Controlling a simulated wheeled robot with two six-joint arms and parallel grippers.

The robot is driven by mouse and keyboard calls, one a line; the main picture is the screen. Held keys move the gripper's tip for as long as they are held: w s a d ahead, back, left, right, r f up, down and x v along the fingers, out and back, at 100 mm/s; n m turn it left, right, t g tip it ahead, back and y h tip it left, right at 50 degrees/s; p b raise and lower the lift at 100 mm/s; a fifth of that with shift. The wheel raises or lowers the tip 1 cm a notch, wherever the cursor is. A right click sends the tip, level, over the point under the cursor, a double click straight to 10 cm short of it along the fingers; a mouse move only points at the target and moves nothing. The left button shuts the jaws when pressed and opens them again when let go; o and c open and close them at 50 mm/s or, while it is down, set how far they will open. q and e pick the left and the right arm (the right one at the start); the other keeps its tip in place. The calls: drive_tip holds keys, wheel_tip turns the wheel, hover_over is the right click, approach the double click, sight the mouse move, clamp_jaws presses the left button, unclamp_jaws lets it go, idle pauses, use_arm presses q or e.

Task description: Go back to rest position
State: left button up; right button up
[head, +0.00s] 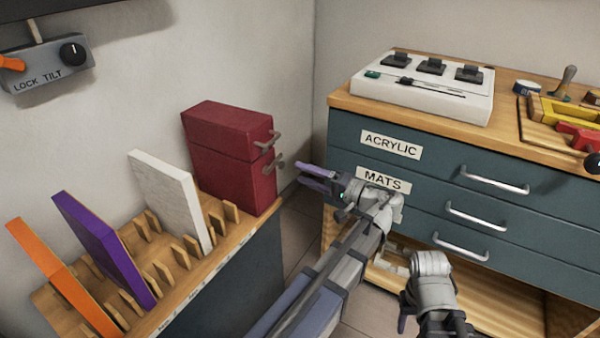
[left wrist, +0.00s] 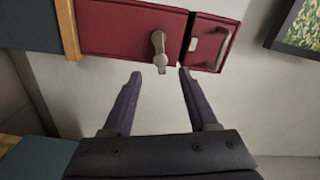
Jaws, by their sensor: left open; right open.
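My left gripper (head: 318,177) reaches out over the gap between the shelf and the drawer cabinet. Its two purple fingers point left, toward the maroon box. In the left wrist view my left gripper (left wrist: 158,72) is open, with nothing between its fingers. The maroon box's lever handle (left wrist: 159,52) shows just beyond the fingertips, apart from them. My right gripper (head: 420,318) is at the bottom edge, low in front of the drawer cabinet, and is partly cut off. I see nothing held in it.
The maroon two-part box (head: 225,150) stands at the end of a slotted wooden rack (head: 175,262) holding orange, purple and white panels. The drawer cabinet (head: 480,180) is at right, its wooden top carrying a white switch box (head: 420,88). A lock-tilt control (head: 48,68) hangs upper left.

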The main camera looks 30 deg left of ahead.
idle(0.4)
use_arm(q)
drive_tip(key=s+d+f+m+h, duration=0.2)
drive_tip(key=s+d+f+h, duration=0.15)
drive_tip(key=f, duration=0.35)
drive_tip(key=s+d+f+m+h, duration=0.1)
drive_tip(key=s+d+f+h, duration=0.25)
drive_tip(key=f, duration=0.25)
drive_tip(key=s+d+f+m+h, duration=0.1)
drive_tip(key=s+d+f+h, duration=0.2)
drive_tip(key=d, duration=0.2)
drive_tip(key=s+d+f+m+g+h, duration=0.1)
drive_tip(key=s+d+f+h, duration=0.15)
drive_tip(key=d, duration=0.35)
drive_tip(key=s+d+f+m+h, duration=0.1)
drive_tip(key=s+d+f+h, duration=0.2)
drive_tip(key=d+h, duration=0.15)
wheel_tip(320, 180, up, 38)
drive_tip(key=d+p, duration=0.1)
drive_tip(key=p, duration=3.7)
drive_tip(key=shift+s+r+p, duration=0.15)
drive_tip(key=shift+p, duration=0.15)
